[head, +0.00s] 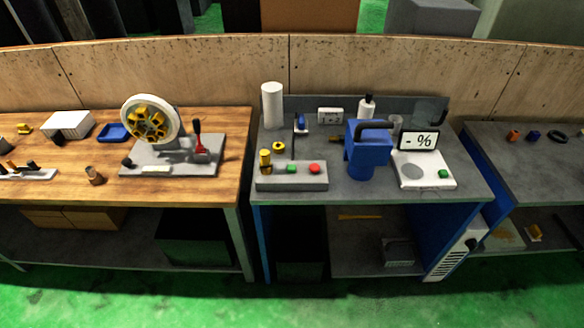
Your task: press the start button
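A grey control box (292,184) sits at the front left of the grey workbench in the middle. On its top are a green button (291,169) and, to its right, a red button (314,168). A yellow knob or lamp (265,161) stands at its left end. Another green button (443,174) is on the white device with the "- %" display (419,141), farther right. No label is readable, so I cannot tell from markings which is the start button. Neither of my grippers is in view.
A blue jug (368,153) stands between the control box and the white device. A white cylinder (272,106) stands behind the box. Green floor in front is clear.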

